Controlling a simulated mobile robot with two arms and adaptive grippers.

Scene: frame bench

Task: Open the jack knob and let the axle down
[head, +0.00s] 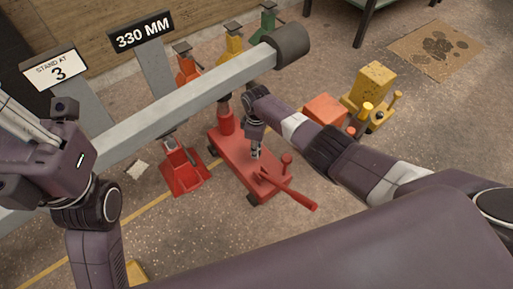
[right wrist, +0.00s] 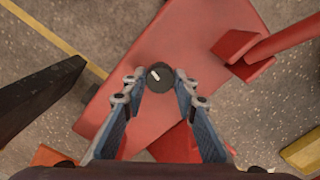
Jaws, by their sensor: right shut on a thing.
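The red trolley jack (head: 233,165) stands on the floor under the grey axle beam (head: 190,103), its lifting post below the beam. My right gripper (head: 255,151) points down onto the jack body. In the right wrist view, its fingertips are shut on the round black jack knob (right wrist: 160,77), which has a white mark. A red stand (head: 184,172) is under the beam to the left of the jack; whether it touches the beam is unclear. My left wrist (head: 60,150) is at the left edge in the head view; its fingers are cut off or unclear.
The jack's red handle (head: 290,190) sticks out toward the lower right. Orange (head: 187,68), yellow (head: 232,45) and green (head: 266,24) stands are behind the beam. Signs read "STAND AT 3" (head: 55,70) and "330 MM" (head: 143,33). A yellow unit (head: 371,88) is at right.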

